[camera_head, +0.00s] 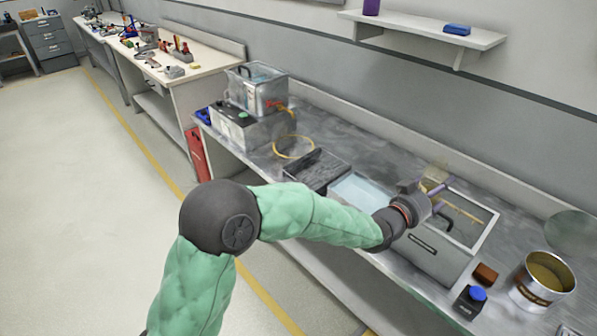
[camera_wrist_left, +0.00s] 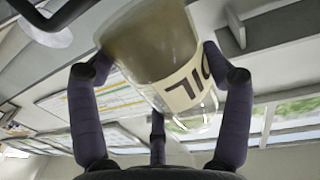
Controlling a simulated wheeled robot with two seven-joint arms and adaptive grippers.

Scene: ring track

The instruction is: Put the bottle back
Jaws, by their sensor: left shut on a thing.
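The bottle (camera_wrist_left: 150,45) is smoky and see-through, with a cream label (camera_wrist_left: 188,88) bearing dark letters. In the left wrist view my left gripper (camera_wrist_left: 157,62) has its dark fingers shut around it, one on each side and a third below. In the head view the left gripper (camera_head: 436,189) is over the grey box with a clear top on the workbench. The bottle shows there only as a small pale brown shape (camera_head: 437,174) beyond the fingers, partly hidden. My right gripper is not in view.
The workbench (camera_head: 375,150) holds the grey box (camera_head: 436,257), a dark tray (camera_head: 316,168), an open tin (camera_head: 543,280), a blue-topped black item (camera_head: 470,301) and a clear tank (camera_head: 257,87). A wall shelf (camera_head: 420,27) carries a blue block (camera_head: 457,29) and a purple object (camera_head: 371,6).

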